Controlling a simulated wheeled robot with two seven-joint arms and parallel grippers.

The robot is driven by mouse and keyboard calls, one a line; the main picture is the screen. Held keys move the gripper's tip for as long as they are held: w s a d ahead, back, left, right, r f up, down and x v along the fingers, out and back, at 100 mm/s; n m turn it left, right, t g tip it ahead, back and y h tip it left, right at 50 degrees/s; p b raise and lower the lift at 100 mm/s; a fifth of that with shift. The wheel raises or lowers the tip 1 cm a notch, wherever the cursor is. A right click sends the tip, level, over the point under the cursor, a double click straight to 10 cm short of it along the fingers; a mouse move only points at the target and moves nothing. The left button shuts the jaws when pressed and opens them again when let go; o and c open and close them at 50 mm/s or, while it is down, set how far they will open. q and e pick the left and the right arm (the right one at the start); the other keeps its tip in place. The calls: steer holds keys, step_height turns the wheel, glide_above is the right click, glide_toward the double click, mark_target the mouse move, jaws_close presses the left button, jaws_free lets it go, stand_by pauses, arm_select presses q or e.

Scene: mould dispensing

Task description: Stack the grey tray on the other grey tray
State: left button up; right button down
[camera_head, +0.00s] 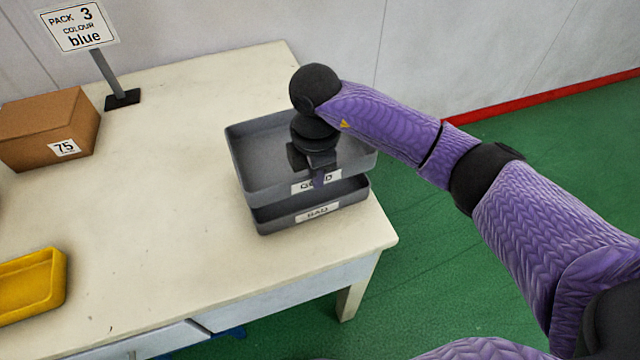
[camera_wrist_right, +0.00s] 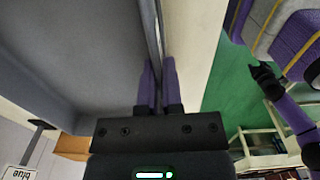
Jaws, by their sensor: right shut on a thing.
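A grey tray labelled GOOD (camera_head: 262,160) is directly above a second grey tray labelled BAD (camera_head: 275,218), near the table's right corner. The upper tray looks roughly level. A dark strip shows between the two at the front; I cannot tell whether they touch. My right gripper (camera_head: 318,178) is shut on the upper tray's front wall, beside its label. In the right wrist view the gripper's fingers (camera_wrist_right: 157,75) straddle the wall, with the tray's inside (camera_wrist_right: 75,60) on the left. A dark end of what may be my left arm shows there, too unclear to read.
The cream table (camera_head: 170,190) is clear left of the trays. A brown box (camera_head: 45,125) marked 75, a sign (camera_head: 80,27) reading PACK 3 COLOUR blue and a yellow tray (camera_head: 50,280) stand on the left. The table's right edge is close to the trays.

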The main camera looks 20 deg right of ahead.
step_height(320, 180, down, 4)
steer(key=shift+r+b, duration=0.2)
steer(key=shift+b, duration=0.3)
steer(key=shift+r, duration=0.15)
steer(key=shift+f, duration=0.6)
arm_select(q)
steer(key=shift+s+a+f, duration=0.3)
steer(key=shift+a+f, duration=0.15)
steer(key=shift+f, duration=0.3)
arm_select(e)
steer(key=c, duration=0.8)
jaws_free()
step_height(320, 180, up, 13)
steer(key=p, duration=0.4)
steer(key=shift+f, duration=0.2)
steer(key=shift+r, duration=0.35)
arm_select(q)
steer(key=r, duration=0.1)
steer(key=w+d+r, duration=0.1)
steer(key=r, duration=0.1)
steer(key=d+r, duration=0.1)
steer(key=shift+w+d+r, duration=0.15)
steer(key=shift+w+d, duration=0.05)
steer(key=shift+w, duration=0.1)
steer(key=shift+w+a, duration=0.1)
steer(key=shift+w, duration=0.1)
